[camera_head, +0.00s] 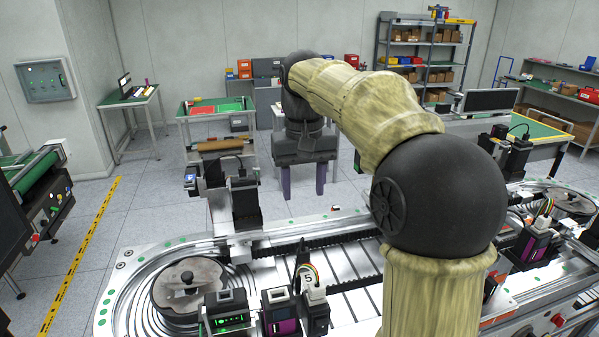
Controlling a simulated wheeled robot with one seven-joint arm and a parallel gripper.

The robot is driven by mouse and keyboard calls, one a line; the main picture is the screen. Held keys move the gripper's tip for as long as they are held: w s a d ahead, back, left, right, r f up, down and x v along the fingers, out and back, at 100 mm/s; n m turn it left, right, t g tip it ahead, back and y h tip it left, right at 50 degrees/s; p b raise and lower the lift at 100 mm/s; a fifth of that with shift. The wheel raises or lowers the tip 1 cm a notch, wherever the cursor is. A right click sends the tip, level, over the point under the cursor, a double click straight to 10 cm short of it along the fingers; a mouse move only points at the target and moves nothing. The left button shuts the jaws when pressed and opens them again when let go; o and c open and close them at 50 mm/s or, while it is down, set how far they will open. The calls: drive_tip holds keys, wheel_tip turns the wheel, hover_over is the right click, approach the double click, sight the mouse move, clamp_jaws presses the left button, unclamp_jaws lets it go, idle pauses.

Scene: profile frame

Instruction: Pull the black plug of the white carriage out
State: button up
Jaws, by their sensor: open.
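My gripper (303,193) hangs at the end of my arm near the top middle of the view. Its two purple fingers point down and stand apart, with nothing between them. It appears above and beyond the far edge of the track. Several small carriages stand on the near track. One is a dark carriage (229,321) with a green display, and beside it is a carriage with a purple front (282,322). A black block (317,319) with coloured wires and a white "5" label is right of them. I cannot tell which is the white carriage or its black plug.
The oval metal track (345,305) fills the lower middle, with a round disc (190,284) at its left end. A dark upright station (240,205) stands at its far side. My arm hides part of the track. Clear floor (120,260) lies left.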

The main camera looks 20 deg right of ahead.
sight(303, 250)
drive_tip(key=shift+s+r, duration=0.1)
drive_tip(key=shift+s, duration=0.1)
wheel_tip(303, 250, down, 18)
drive_tip(key=shift+r+p, duration=0.25)
drive_tip(key=shift+p, duration=0.55)
drive_tip(key=c, duration=1)
drive_tip(key=shift+r+p, duration=0.4)
drive_tip(key=shift+r, duration=0.1)
drive_tip(key=shift+c, duration=0.3)
drive_tip(key=shift+r+p, duration=0.65)
drive_tip(key=shift+r+p, duration=1.25)
drive_tip(key=shift+r, duration=0.2)
